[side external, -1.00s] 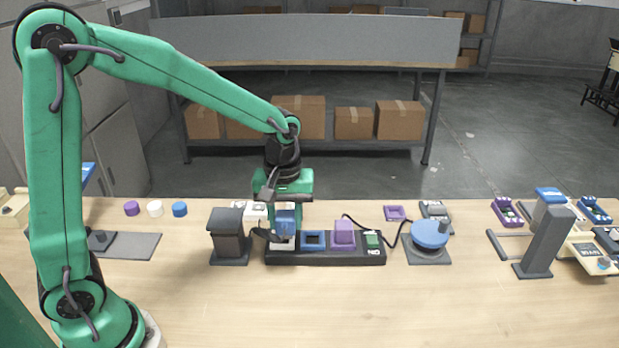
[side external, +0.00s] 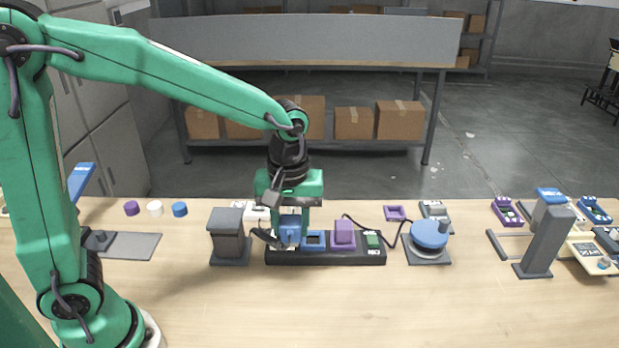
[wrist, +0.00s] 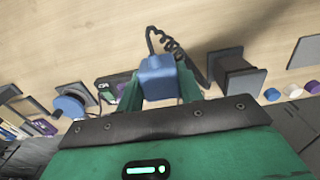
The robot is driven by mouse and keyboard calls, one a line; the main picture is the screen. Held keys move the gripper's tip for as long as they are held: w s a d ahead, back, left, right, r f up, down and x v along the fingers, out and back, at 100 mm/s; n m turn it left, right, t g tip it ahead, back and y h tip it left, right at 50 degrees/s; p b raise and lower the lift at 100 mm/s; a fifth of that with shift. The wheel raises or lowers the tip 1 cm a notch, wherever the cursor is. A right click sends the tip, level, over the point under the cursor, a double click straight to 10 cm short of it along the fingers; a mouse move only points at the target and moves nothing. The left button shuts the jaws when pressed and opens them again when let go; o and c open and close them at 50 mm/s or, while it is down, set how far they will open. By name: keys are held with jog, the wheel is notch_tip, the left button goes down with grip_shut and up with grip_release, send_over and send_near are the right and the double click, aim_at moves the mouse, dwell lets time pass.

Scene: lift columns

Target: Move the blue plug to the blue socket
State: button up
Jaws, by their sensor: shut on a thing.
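My gripper (side external: 289,222) is shut on the blue plug (side external: 290,231), which hangs over the left end of the black power strip (side external: 325,257). The blue socket (side external: 314,239) is on the strip just right of the plug, partly covered by it. I cannot tell whether the plug touches the strip. In the wrist view the blue plug (wrist: 157,76) sits between the two green fingers of my gripper (wrist: 158,92), with its dark coiled cord behind. The blue socket is hidden there.
A purple plug (side external: 343,233) and a green switch (side external: 373,240) are on the strip, right of the blue socket. A dark post (side external: 228,240) stands close on the left. A blue round knob (side external: 429,234) stands on the right. The front of the table is clear.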

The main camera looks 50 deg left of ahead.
aim_at(291, 219)
jog(key=shift+r, duration=2.55)
jog(key=shift+w, duration=0.15)
dwell(0.6)
jog(key=shift+w+a, duration=2.55)
jog(key=shift+w, duration=2.7)
jog(key=shift+f, duration=6.9)
